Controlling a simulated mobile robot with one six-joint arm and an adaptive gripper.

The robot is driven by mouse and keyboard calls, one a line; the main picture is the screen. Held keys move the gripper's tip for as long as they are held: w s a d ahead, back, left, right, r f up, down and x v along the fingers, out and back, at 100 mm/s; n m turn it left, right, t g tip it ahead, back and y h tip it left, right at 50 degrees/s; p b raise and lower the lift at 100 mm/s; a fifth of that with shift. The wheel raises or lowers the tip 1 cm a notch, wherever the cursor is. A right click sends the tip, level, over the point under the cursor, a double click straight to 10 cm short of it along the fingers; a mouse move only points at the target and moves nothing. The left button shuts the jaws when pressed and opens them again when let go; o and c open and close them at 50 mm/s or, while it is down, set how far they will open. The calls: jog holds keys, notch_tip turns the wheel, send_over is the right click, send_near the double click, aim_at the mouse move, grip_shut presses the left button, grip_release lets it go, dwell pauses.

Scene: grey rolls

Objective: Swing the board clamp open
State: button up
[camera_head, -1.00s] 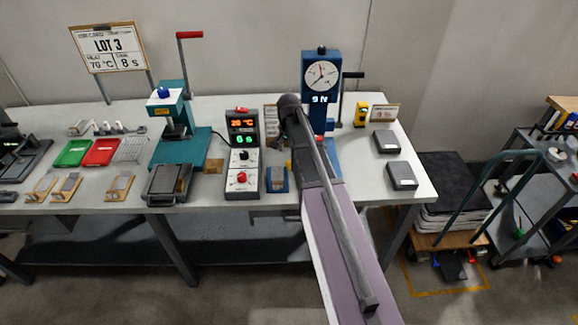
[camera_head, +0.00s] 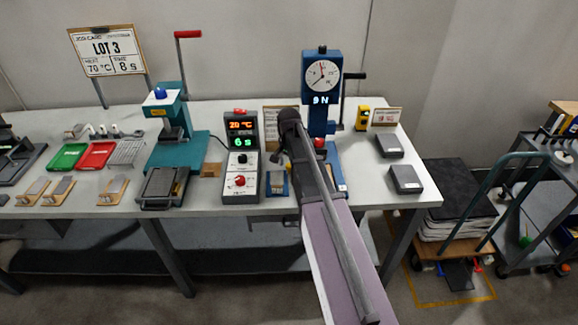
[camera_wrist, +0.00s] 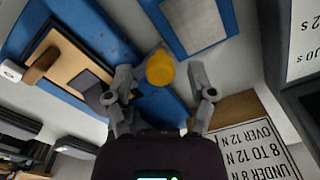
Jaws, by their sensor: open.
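My gripper (camera_wrist: 160,92) is open, with its two grey fingers apart. In the wrist view a yellow knob (camera_wrist: 160,69) shows between and just beyond the fingertips; I cannot tell whether either finger touches it. It appears to belong to the clamp on the blue base (camera_wrist: 85,20). A tan board (camera_wrist: 60,66) with a brown peg and a dark grey plate lies on that base, left of the fingers. In the head view my gripper (camera_head: 279,152) is low over the bench, in front of the blue gauge stand (camera_head: 321,85). My arm hides part of the stand's base (camera_head: 339,178).
A force card (camera_wrist: 258,150) stands close at the gripper's right. The timer box (camera_head: 241,160) and a small blue fixture (camera_head: 277,184) are close on the left. A teal press (camera_head: 175,135) stands farther left. Two grey blocks (camera_head: 405,179) lie at the right on the bench (camera_head: 225,215).

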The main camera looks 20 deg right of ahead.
grip_shut()
jog(key=shift+s+n, duration=0.2)
jog(key=shift+n, duration=0.1)
jog(key=n, duration=0.1)
jog(key=s+n, duration=0.1)
jog(key=n, duration=0.1)
jog(key=shift+s+d, duration=0.1)
jog(key=shift+s, duration=0.15)
jog(key=n, duration=0.1)
jog(key=s+n, duration=0.1)
jog(key=n, duration=0.1)
jog(key=shift+s+d+n, duration=0.2)
jog(key=shift+d+n, duration=0.1)
jog(key=shift+d, duration=0.05)
jog(key=n, duration=0.2)
jog(key=s+d+n, duration=0.1)
jog(key=shift+d+n, duration=0.1)
jog(key=shift+n, duration=0.3)
jog(key=shift+s+d+n, duration=0.25)
jog(key=shift+d+n, duration=0.15)
jog(key=shift+n, duration=0.65)
jog(key=shift+s+d+n, duration=0.2)
jog(key=shift+d+n, duration=0.2)
jog(key=shift+n, duration=0.65)
